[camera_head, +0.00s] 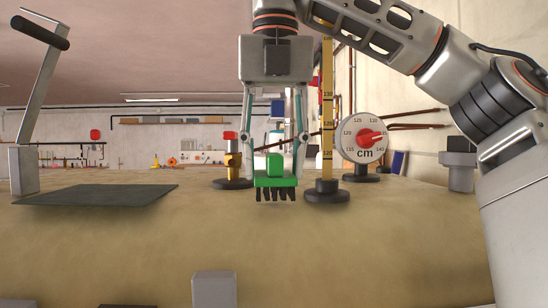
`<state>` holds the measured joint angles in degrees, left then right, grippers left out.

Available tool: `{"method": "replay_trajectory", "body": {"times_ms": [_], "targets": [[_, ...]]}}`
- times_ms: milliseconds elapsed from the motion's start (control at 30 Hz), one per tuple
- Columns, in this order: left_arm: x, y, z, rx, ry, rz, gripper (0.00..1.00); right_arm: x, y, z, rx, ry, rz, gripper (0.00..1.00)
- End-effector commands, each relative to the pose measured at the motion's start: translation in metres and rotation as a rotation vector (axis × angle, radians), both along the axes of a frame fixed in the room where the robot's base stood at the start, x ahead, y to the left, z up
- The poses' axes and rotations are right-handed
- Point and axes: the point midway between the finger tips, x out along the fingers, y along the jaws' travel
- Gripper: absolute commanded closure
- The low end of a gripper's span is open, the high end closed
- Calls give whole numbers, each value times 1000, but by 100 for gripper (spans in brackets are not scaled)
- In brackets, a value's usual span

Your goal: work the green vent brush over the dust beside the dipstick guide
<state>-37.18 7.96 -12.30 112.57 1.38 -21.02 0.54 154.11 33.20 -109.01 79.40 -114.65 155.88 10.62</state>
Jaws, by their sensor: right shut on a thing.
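My right gripper (276,155) hangs down in the middle of the view, shut on the green vent brush (275,180). The brush has a green block on a green plate, with dark bristles pointing down. The bristle tips are close to the tan top surface (230,245); I cannot tell whether they touch it. A yellow marked scale post (327,120), likely the dipstick guide, stands upright on a round black base (327,192) just right of the brush. No dust can be made out on the surface. My left gripper is not in view.
A yellow fitting with a red top (231,155) stands behind left. A dark plate (95,195) and a handled lever (38,100) are at left. A grey block (214,289) is in front.

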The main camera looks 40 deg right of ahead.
Motion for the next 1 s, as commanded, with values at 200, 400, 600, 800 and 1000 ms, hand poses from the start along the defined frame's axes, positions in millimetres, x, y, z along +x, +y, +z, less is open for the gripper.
{"method": "replay_trajectory", "body": {"times_ms": [200, 400, 600, 800, 1000], "targets": [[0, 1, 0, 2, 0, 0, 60, 0, 0, 0, 0, 0, 0, 77], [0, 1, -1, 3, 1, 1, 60, 0, 0, 0, 0, 0, 0, 77], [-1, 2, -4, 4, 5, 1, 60, 0, 0, -3, 0, 0, 0, 77], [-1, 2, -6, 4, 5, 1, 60, 0, 0, -5, 0, 0, 0, 77], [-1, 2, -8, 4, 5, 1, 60, 0, 0, -8, 0, 0, 1, 77]]}}
